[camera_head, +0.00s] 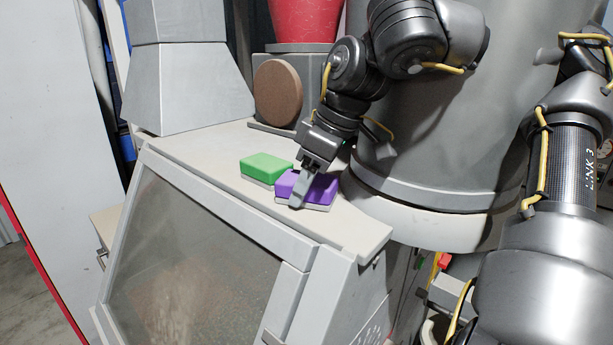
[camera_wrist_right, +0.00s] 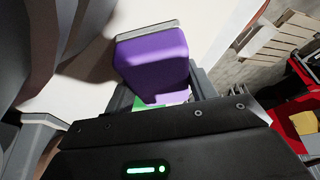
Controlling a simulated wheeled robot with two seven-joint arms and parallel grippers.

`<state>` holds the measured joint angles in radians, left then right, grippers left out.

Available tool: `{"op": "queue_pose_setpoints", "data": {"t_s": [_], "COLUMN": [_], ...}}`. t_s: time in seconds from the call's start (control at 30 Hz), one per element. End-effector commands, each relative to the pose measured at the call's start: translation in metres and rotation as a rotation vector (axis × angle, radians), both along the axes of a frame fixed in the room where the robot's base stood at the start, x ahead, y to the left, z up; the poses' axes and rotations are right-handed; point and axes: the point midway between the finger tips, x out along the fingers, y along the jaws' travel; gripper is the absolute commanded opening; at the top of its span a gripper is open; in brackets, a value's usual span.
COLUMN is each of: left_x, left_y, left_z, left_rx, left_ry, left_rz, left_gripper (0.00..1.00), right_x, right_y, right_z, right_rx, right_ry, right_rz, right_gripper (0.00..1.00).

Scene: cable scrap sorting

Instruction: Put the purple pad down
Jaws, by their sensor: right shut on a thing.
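The purple pad (camera_head: 318,188) has a pale grey underside and is at the top of the grey cabinet, near its front edge. My right gripper (camera_head: 303,186) is shut on it from above. The pad appears to touch or sit just over the surface; I cannot tell which. In the right wrist view the purple pad (camera_wrist_right: 153,65) is between the fingers, with its grey layer at the far end. A green pad (camera_head: 266,166) lies just left of the purple one. A bit of green shows behind the gripper in the wrist view. My left gripper is not in view.
The cabinet top (camera_head: 205,147) is bare left of the green pad. A large grey cylinder (camera_head: 435,150) stands close on the right. A brown disc (camera_head: 277,93) and a red container (camera_head: 303,20) are behind. A wooden pallet (camera_wrist_right: 285,45) shows in the wrist view.

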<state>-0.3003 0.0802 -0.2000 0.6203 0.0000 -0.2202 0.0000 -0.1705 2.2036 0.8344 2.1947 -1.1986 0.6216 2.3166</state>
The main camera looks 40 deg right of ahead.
Motion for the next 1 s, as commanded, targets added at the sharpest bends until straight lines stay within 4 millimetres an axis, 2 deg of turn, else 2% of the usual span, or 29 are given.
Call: {"op": "queue_pose_setpoints", "data": {"t_s": [0.4,0.43,0.57,0.83,0.97,1.0], "left_x": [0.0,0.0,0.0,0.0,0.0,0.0], "left_y": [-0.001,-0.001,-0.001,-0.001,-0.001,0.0], "left_z": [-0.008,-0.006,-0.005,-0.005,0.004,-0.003], "left_rx": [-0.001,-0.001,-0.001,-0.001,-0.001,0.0], "left_ry": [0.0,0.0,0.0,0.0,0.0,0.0], "left_rz": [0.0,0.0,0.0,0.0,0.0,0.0], "left_gripper": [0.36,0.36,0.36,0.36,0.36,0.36], "right_x": [0.0,0.0,0.0,0.0,0.0,-0.001], "right_y": [0.0,0.0,0.0,0.0,0.0,-0.001], "right_z": [-0.005,-0.003,-0.003,-0.003,0.004,0.005], "right_rx": [0.0,0.0,0.0,0.0,0.0,0.0], "right_ry": [-0.001,-0.001,0.0,0.0,0.0,-0.004], "right_rz": [0.0,0.0,0.0,0.0,0.0,-0.001], "right_gripper": [0.38,0.6,0.77,0.78,0.78,0.78]}}
